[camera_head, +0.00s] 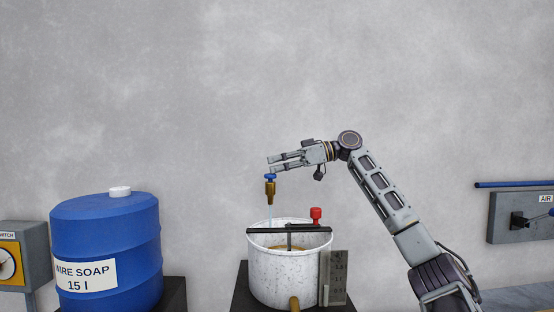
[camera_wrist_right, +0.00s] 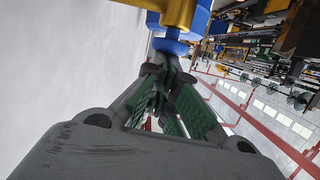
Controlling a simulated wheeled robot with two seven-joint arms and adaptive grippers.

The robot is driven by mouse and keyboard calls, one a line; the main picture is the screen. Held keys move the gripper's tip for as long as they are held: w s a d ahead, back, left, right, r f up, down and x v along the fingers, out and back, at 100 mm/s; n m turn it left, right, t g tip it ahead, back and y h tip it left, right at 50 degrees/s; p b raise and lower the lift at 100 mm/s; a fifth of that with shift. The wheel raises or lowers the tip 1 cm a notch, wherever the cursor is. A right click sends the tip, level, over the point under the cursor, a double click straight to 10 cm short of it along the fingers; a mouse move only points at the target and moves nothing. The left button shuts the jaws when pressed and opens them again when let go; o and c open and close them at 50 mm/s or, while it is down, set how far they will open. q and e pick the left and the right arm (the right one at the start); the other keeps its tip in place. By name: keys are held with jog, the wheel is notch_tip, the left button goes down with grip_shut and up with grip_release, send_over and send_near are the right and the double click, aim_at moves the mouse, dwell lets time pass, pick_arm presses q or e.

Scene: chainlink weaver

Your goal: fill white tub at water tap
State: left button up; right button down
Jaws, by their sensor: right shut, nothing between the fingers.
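The white tub (camera_head: 268,278) stands below the brass water tap (camera_head: 270,190), with brownish liquid visible inside. A thin pale stream runs from the tap down into the tub. The tap's blue handle (camera_head: 270,177) is on top; it also shows in the right wrist view (camera_wrist_right: 170,46), just beyond my fingertips. My right gripper (camera_head: 270,164) is shut and empty, just above the handle; whether it touches the handle I cannot tell. In the right wrist view the fingers (camera_wrist_right: 162,70) come together close to the handle. My left gripper is not in view.
A dark bar (camera_head: 262,231) with a red knob (camera_head: 316,215) crosses the tub's top. A marked gauge plate (camera_head: 338,278) stands at its right. A blue soap drum (camera_head: 108,240) and a switch box (camera_head: 30,255) stand left; an air panel (camera_head: 520,220) is right.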

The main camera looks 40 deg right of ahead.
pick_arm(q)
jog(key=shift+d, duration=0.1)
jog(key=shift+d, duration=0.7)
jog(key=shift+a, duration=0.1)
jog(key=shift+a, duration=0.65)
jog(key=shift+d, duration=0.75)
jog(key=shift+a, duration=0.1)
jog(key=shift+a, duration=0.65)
